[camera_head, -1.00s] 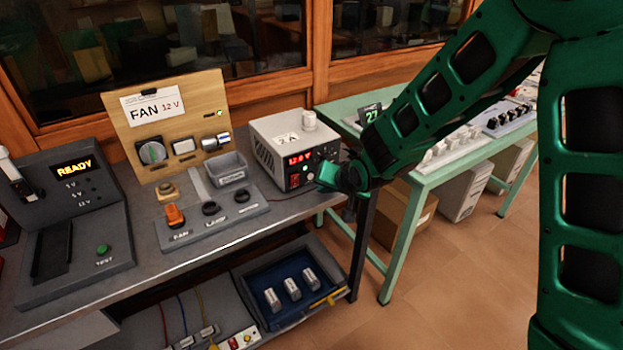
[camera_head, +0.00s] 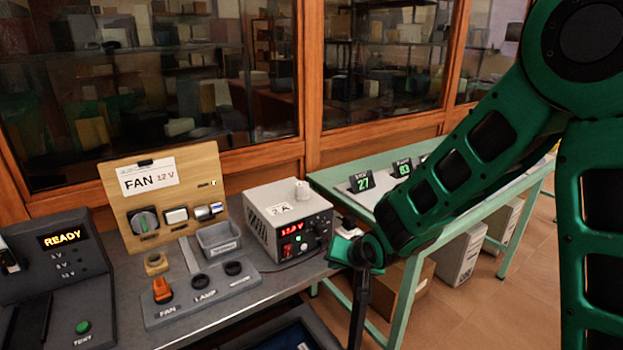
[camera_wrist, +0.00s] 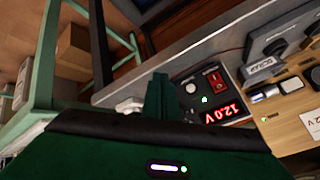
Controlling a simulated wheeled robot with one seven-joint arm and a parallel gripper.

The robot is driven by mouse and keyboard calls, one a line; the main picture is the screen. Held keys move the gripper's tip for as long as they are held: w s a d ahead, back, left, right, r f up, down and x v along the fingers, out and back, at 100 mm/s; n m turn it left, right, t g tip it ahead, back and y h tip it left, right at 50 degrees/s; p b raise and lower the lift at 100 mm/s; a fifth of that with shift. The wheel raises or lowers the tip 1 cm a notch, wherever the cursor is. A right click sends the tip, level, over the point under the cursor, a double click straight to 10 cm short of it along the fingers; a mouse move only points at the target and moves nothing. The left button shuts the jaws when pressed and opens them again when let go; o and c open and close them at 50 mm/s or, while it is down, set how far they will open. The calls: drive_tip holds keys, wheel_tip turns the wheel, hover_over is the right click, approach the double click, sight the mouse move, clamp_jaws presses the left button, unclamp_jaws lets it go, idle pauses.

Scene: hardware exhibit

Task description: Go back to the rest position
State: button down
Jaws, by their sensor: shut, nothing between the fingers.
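My gripper (camera_head: 343,249) is shut and empty at the end of my green arm. In the head view it is just right of the grey power supply (camera_head: 262,227), near the right end of the grey bench (camera_head: 222,306); I cannot tell whether it touches anything. In the wrist view the closed fingers (camera_wrist: 158,97) point toward the power supply's front panel, with its red switch (camera_wrist: 215,80), white knob and lit "12.0 V" display (camera_wrist: 222,113).
A FAN 12 V board (camera_head: 190,160) and a panel with an orange-plugged socket (camera_head: 162,290) stand left. A READY tester (camera_head: 62,238) is at far left. A green table (camera_head: 335,180) with numbered displays is behind right. Cabinets line the back. Floor (camera_head: 500,300) is clear at right.

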drive_tip(key=s+d+r+m+g+h, duration=0.1)
drive_tip(key=s+d+r, duration=0.15)
drive_tip(key=d, duration=0.55)
drive_tip(key=s+d+r+g+h, duration=0.1)
drive_tip(key=s+d+r+h, duration=0.15)
drive_tip(key=d, duration=0.55)
drive_tip(key=s+d+r+m+g+h, duration=0.1)
drive_tip(key=s+d, duration=0.2)
drive_tip(key=d, duration=0.5)
drive_tip(key=s+d+r+m+g, duration=0.1)
drive_tip(key=s+d, duration=0.2)
drive_tip(key=s, duration=0.5)
drive_tip(key=s+d+r+g, duration=0.2)
drive_tip(key=s+d, duration=0.2)
drive_tip(key=s, duration=0.5)
drive_tip(key=s+d+r+m+g+y, duration=0.1)
drive_tip(key=s+d, duration=0.3)
drive_tip(key=s, duration=0.4)
drive_tip(key=shift+s+r+m+g, duration=0.3)
drive_tip(key=shift+s+r, duration=0.05)
drive_tip(key=shift+r, duration=0.4)
